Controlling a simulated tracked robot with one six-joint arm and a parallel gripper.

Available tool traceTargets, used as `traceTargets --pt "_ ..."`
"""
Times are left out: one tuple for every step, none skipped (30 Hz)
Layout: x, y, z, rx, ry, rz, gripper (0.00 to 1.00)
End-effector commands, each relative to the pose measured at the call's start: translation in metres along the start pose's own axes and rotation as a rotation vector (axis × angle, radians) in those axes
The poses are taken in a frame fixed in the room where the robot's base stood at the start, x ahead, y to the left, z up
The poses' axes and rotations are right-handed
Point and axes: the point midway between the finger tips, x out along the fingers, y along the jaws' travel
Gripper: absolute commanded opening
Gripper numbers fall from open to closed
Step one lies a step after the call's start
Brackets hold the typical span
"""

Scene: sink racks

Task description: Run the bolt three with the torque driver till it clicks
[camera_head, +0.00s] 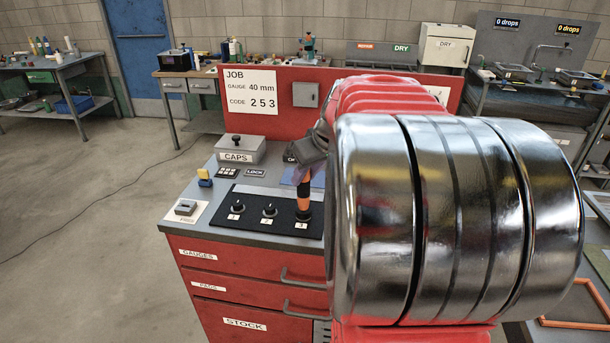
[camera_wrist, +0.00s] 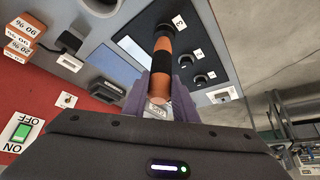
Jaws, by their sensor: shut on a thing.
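The torque driver (camera_head: 304,195), an orange and black handle, stands upright over the spot labelled 3 on the black bolt strip (camera_head: 253,211). My gripper (camera_head: 310,163) is shut on its upper end. In the wrist view the driver (camera_wrist: 163,60) runs from between my gripper's purple fingers (camera_wrist: 160,98) to the strip beside label 3 (camera_wrist: 178,22). Its lower end hides bolt three, so how it seats there cannot be told. Bolt two (camera_head: 270,210) and bolt one (camera_head: 237,207) stand uncovered to its left. No click or readout shows.
On the bench are a CAPS box (camera_head: 236,147), a LOCK plate (camera_head: 255,172), a yellow and blue block (camera_head: 205,178) and a small grey item on a white card (camera_head: 186,208). A red back panel (camera_head: 265,100) rises behind. My arm hides the bench's right side.

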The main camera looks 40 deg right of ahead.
Motion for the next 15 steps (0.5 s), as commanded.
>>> traceTargets --pt "0.0029 -0.0010 0.0026 0.001 -0.007 -0.004 0.00" --pt "0.0030 -0.0010 0.0027 0.001 -0.007 -0.005 0.00" --pt "0.0031 -0.0010 0.0028 0.001 -0.007 -0.005 0.00" --pt "0.0031 -0.0010 0.0029 0.001 -0.007 -0.005 0.00" --pt "0.0032 -0.0011 0.0030 0.001 -0.007 -0.005 0.00" --pt "0.0033 -0.0011 0.0030 0.001 -0.008 -0.005 0.00" --pt "0.0033 -0.0011 0.0031 0.001 -0.008 -0.005 0.00" --pt "0.0032 -0.0011 0.0031 0.001 -0.008 -0.005 0.00" --pt "0.0030 -0.0011 0.0029 0.001 -0.008 -0.005 0.00" --pt "0.0026 -0.0011 0.0027 0.001 -0.008 -0.005 0.00" --pt "0.0021 -0.0011 0.0024 0.001 -0.008 -0.005 0.00" --pt "0.0011 -0.0011 0.0018 0.001 -0.008 -0.005 0.00" --pt "0.0002 -0.0011 0.0013 0.001 -0.008 -0.005 0.00" --pt "-0.0008 -0.0011 0.0007 0.001 -0.008 -0.005 0.00" --pt "-0.0022 -0.0011 -0.0001 0.000 -0.008 -0.005 0.00"
